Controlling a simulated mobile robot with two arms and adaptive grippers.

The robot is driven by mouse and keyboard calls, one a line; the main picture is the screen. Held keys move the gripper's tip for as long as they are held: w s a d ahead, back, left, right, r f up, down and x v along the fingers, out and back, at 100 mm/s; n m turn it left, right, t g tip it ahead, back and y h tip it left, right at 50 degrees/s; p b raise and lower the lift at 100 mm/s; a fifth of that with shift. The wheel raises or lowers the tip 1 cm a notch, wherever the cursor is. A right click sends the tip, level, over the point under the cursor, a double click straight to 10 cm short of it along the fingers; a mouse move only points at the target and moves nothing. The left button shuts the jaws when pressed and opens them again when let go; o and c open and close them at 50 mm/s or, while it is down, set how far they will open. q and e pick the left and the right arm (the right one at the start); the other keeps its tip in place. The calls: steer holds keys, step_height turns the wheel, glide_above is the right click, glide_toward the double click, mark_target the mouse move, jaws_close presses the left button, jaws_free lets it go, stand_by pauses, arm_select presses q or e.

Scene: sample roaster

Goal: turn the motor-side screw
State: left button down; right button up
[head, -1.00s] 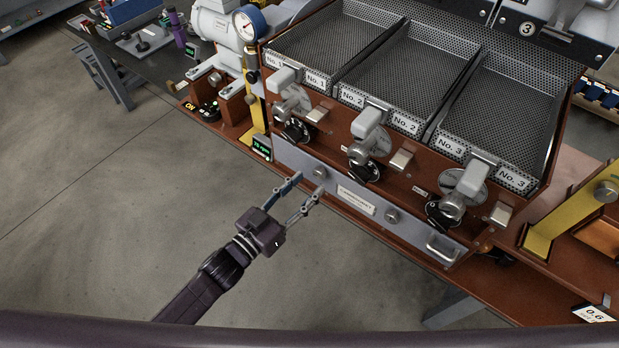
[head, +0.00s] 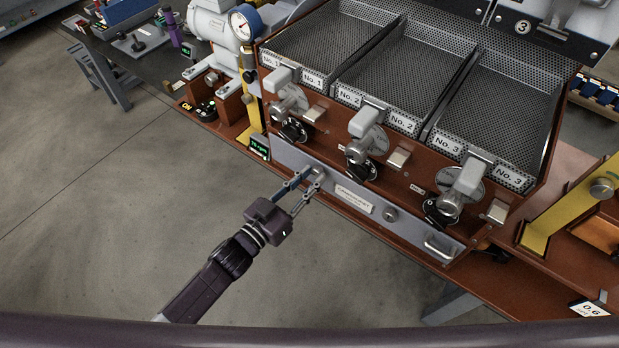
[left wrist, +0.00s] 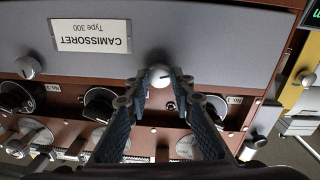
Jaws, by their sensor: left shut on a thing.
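The motor-side screw is a round silvery knob (head: 319,172) at the left end of the grey front panel (head: 288,158), on the side nearer the motor. My left gripper (head: 303,183) reaches it from the front left and is shut on it, with one finger on each side. The left wrist view shows the same knob (left wrist: 160,75) between the fingertips of my left gripper (left wrist: 157,82). The fingertips partly hide the knob's sides. The other screw (head: 390,214) sits further right on the panel and also shows in the left wrist view (left wrist: 27,67). My right gripper is not in view.
A nameplate (head: 355,199) lies between the screws, and a drawer handle (head: 438,247) is at the panel's right. Several black dials and levers line the brown face above. The grey motor (head: 212,22) stands at the back left. The floor in front is clear.

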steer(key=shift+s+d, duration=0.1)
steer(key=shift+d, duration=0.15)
arm_select(q)
steer(key=shift+m, duration=0.4)
steer(key=m, duration=0.3)
steer(key=shift+p, duration=0.3)
steer(key=m, duration=0.3)
steer(key=shift+m, duration=0.3)
steer(key=m, duration=0.2)
steer(key=shift+d+m+y, duration=0.1)
steer(key=shift+m+y, duration=0.2)
steer(key=shift+m, duration=0.1)
steer(key=m+b, duration=0.1)
steer(key=m, duration=0.4)
steer(key=m+b, duration=0.1)
steer(key=m, duration=0.3)
steer(key=shift+s+d+f+m+y+b, duration=0.1)
steer(key=shift+m+y+b, duration=0.2)
steer(key=shift+m+y, duration=0.1)
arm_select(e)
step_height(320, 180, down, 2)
